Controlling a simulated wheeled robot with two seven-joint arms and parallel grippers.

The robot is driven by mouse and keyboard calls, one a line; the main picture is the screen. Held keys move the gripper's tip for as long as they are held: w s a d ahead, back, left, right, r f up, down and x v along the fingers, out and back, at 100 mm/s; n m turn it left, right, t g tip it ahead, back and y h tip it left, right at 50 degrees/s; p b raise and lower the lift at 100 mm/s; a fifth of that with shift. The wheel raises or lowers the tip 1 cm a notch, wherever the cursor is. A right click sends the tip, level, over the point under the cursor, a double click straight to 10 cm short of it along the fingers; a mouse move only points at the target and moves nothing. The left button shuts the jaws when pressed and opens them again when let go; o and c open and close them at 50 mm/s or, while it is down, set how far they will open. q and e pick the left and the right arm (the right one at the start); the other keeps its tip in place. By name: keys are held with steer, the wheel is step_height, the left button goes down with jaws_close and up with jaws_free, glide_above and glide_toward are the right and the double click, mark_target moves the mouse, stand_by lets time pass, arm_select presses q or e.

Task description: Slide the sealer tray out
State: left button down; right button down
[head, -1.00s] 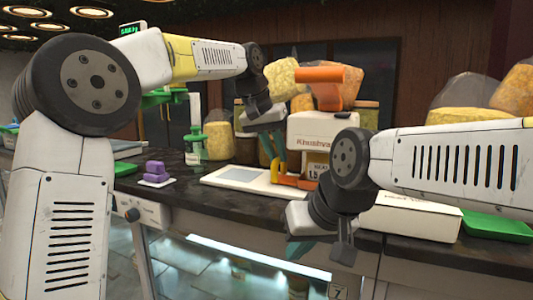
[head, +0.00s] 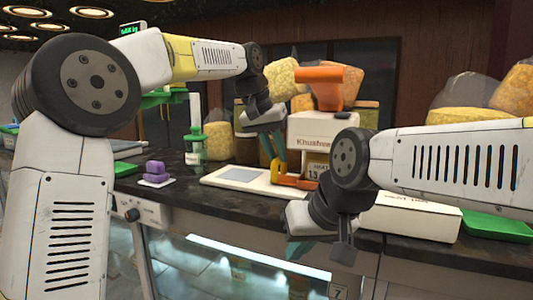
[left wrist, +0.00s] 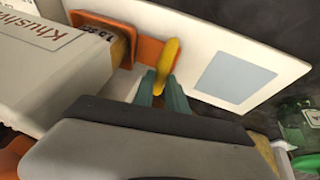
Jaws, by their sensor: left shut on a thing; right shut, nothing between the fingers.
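The sealer is a white machine (head: 323,130) with an orange top part (head: 320,76) and a small reading on its front. Its orange tray (head: 292,182) shows low at the front, over a white base plate with a grey pad. In the left wrist view the tray (left wrist: 145,48) has a yellow handle (left wrist: 168,58). My left gripper (head: 277,158) reaches down at the sealer's front, its teal fingers (left wrist: 161,88) shut on that handle. My right gripper (head: 299,247) is shut and empty in front of the counter edge, apart from the sealer; its fingertips show only in part.
A purple stack (head: 155,172) on a white sheet and a green-topped dispenser (head: 195,150) stand left of the sealer. A white box (head: 410,215) and a green tray (head: 498,226) lie at right. Bags of snacks stand behind. Dark counter (head: 200,205) is clear in front.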

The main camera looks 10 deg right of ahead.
arm_select(q)
steer(key=w+a, duration=0.3)
steer(key=a, duration=0.2)
steer(key=w+a, duration=0.4)
steer(key=a, duration=0.1)
steer(key=w+a, duration=0.3)
steer(key=a, duration=0.2)
steer(key=shift+w+a, duration=0.15)
steer(key=shift+w, duration=0.05)
steer(key=c, duration=1.3)
jaws_free()
steer(key=shift+c, duration=0.2)
steer(key=v, duration=0.7)
steer(key=shift+r, duration=0.35)
steer(key=shift+s+a, duration=0.15)
steer(key=shift+s, duration=0.05)
